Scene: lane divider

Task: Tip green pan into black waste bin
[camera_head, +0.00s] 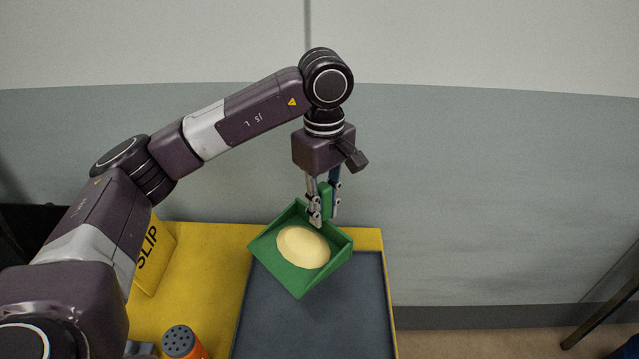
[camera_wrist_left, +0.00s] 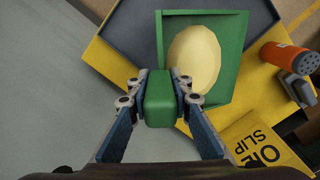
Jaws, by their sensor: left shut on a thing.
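The green pan (camera_head: 293,277) is a square dustpan-like tray with raised walls, and a pale yellow oval mass (camera_head: 303,247) lies in it. My left gripper (camera_head: 322,216) is shut on the pan's green handle and holds the pan over the back part of the dark grey mat. In the left wrist view the handle (camera_wrist_left: 158,100) sits between the two fingers, with the pan (camera_wrist_left: 232,92) beyond it and the yellow mass (camera_wrist_left: 194,60) inside. I cannot tell whether the pan touches the mat. No black waste bin is clearly identifiable. My right gripper is not in view.
The yellow table (camera_head: 207,262) carries the dark grey mat or tray (camera_head: 345,325). A yellow SLIP sign (camera_head: 151,253) and an orange shaker with a dark holed top (camera_head: 181,342) stand at the left. A dark shape (camera_head: 30,225) is partly hidden behind my left arm. A wall runs behind the table.

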